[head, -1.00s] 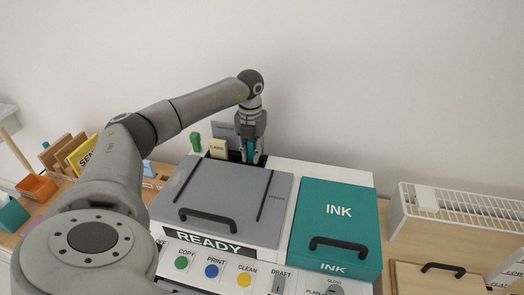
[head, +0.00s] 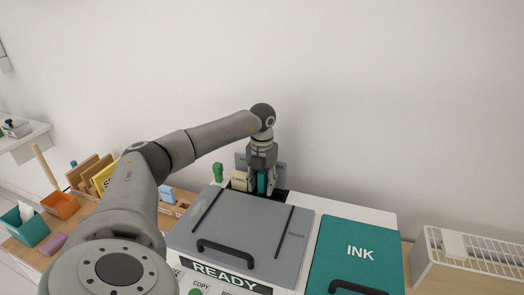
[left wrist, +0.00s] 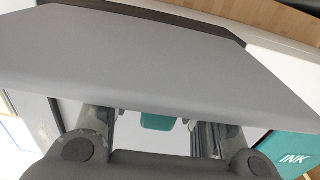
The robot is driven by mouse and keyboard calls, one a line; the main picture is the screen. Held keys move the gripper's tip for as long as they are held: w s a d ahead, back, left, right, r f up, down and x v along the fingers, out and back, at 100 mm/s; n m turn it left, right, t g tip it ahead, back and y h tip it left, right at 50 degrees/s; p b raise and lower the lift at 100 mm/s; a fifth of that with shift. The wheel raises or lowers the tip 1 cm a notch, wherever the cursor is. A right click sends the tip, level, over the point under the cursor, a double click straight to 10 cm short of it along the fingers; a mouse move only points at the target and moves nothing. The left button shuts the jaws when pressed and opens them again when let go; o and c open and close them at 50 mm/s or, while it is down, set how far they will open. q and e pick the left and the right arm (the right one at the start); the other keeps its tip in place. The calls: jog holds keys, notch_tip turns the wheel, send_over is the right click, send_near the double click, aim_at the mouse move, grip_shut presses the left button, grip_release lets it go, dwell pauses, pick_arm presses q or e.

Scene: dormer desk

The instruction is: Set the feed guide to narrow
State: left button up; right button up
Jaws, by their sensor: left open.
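The grey printer (head: 240,225) has a dark feed slot (head: 282,193) at its back edge. A teal tab (head: 262,183), which looks like the feed guide, stands there beside the cream CARD sign (head: 239,181). My left gripper (head: 262,187) points down over the slot, open, with its fingers either side of the teal tab. In the left wrist view the teal tab (left wrist: 158,121) shows between the two fingers, partly hidden by the grey panel edge. I cannot tell whether a finger touches it. My right gripper is not in view.
A green knob (head: 217,172) stands left of the CARD sign. The grey lid with its black handle (head: 225,250) and the teal INK cover (head: 355,255) lie in front. A white rack (head: 470,250) is at right; orange (head: 60,204) and teal (head: 25,225) bins are at left.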

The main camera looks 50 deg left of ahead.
pick_arm(q)
notch_tip(320, 180, up, 12)
dwell(0.5)
